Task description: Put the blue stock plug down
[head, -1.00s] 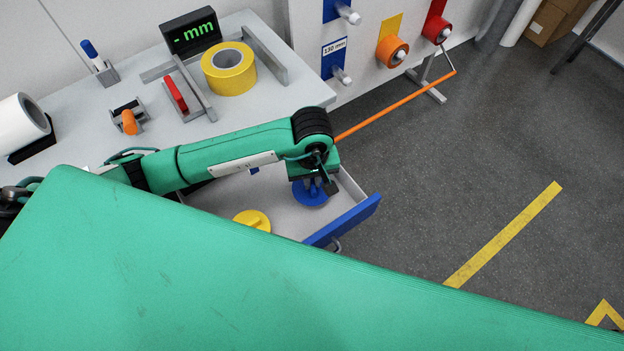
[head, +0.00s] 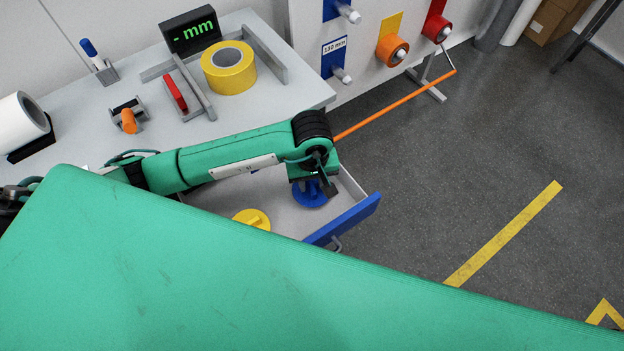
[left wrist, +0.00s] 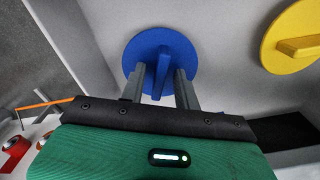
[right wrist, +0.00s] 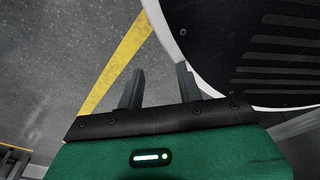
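The blue stock plug (head: 309,196), a round disc with a bar handle, lies flat in the open drawer, near its right end. It also shows in the left wrist view (left wrist: 143,48). My left gripper (left wrist: 160,88) is over it and open, with one finger on each side of the handle and a gap on both sides. In the head view, my left gripper (head: 318,184) hides part of the plug. My right gripper (right wrist: 158,88) is open and empty over the floor, away from the drawer.
A yellow plug (head: 252,219) lies in the drawer to the left of the blue one. The drawer's blue front (head: 345,220) stands out from the bench. A yellow tape roll (head: 229,68), a display (head: 190,32) and a red tool (head: 175,94) are on the bench top.

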